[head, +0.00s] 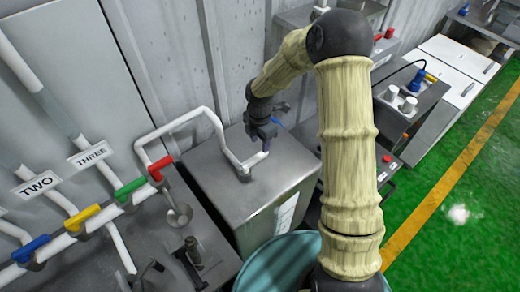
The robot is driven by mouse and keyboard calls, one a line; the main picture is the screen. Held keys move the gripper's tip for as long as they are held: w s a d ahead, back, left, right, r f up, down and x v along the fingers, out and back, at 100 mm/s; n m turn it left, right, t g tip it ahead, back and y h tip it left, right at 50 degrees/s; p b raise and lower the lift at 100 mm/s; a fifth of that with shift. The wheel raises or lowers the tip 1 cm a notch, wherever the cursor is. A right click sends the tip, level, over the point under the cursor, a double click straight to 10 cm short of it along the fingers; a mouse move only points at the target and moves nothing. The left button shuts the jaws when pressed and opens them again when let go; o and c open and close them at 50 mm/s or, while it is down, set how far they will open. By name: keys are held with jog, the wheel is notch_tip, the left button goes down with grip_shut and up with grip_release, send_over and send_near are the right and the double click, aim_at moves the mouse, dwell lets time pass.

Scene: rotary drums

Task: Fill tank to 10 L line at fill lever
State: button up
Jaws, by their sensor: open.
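A grey metal tank (225,178) stands in the middle, with a white pipe (226,146) bending down to its top. A pale strip (287,213) shows on its front; no 10 L mark or liquid level is readable. My gripper (266,143) is open, pointing down over the tank's top by the pipe's end. A small blue part (276,121) shows beside it; I cannot tell if it is the fill lever. Whether the jaws touch anything is unclear. Red (160,168), green (130,188), yellow (82,217) and blue (30,248) lever handles sit on the pipes at left.
A teal drum (268,268) stands at the bottom middle, partly behind my arm. A corrugated wall (175,60) stands behind the tank. A control box (412,108) and white-topped cabinets (458,62) stand at right. Green floor (450,245) with a yellow line is open at lower right.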

aim_at(260, 154)
notch_tip(260, 154, down, 6)
jog(key=shift+s+f+p, duration=0.1)
jog(key=shift+p, duration=0.55)
jog(key=shift+c, duration=0.2)
grip_shut()
